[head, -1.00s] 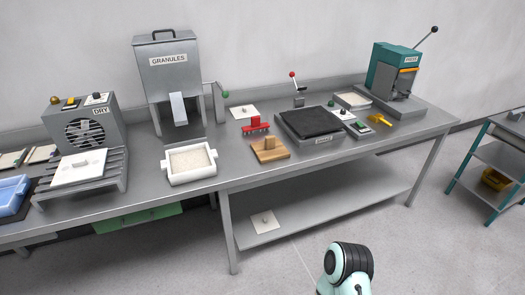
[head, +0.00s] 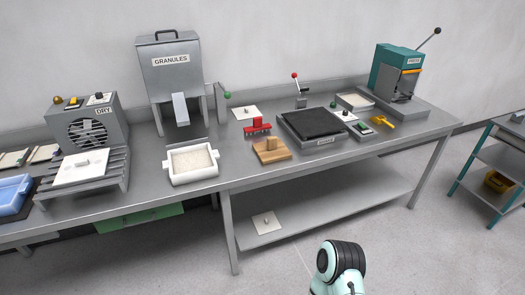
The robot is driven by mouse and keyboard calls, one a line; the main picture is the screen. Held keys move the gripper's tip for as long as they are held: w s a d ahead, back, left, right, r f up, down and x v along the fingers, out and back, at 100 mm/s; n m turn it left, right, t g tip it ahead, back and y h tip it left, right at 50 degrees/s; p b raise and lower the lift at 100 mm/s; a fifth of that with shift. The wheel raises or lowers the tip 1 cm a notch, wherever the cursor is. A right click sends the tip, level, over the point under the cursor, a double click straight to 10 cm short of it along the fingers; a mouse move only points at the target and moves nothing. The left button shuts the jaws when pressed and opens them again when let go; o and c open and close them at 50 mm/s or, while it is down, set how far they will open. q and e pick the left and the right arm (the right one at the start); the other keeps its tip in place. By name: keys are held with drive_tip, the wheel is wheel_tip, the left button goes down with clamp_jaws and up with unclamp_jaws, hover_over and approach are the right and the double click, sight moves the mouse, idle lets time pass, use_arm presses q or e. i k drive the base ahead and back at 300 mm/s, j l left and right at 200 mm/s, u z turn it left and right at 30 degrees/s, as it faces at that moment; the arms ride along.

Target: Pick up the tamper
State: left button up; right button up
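A wooden block with an upright grip, which looks like the tamper (head: 271,152), stands on the metal bench (head: 225,178) near its front edge, in the middle of the head view. A red tool with a row of teeth (head: 257,127) lies just behind it. Neither of my grippers is in view. Only a rounded mint and black part of one of my arms shows at the bottom, in front of the bench and apart from the tamper.
A white tray of granules (head: 191,165) sits left of the tamper, below the granules hopper (head: 172,75). A black-topped plate (head: 315,124) lies to the right. A green press (head: 392,75) stands at the far right, a dryer (head: 88,128) at the left. Floor in front is clear.

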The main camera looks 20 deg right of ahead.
sight(273, 150)
drive_tip(key=l+u, duration=0.3)
drive_tip(key=u, duration=0.2)
drive_tip(key=i+l+u, duration=0.1)
drive_tip(key=l+u, duration=0.55)
drive_tip(key=l, duration=0.25)
drive_tip(key=k+l+u, duration=0.25)
drive_tip(key=l, duration=0.2)
drive_tip(key=k+l, duration=0.1)
drive_tip(key=l, duration=0.45)
drive_tip(key=k+l+u, duration=0.15)
drive_tip(key=l, duration=0.4)
drive_tip(key=i, duration=0.05)
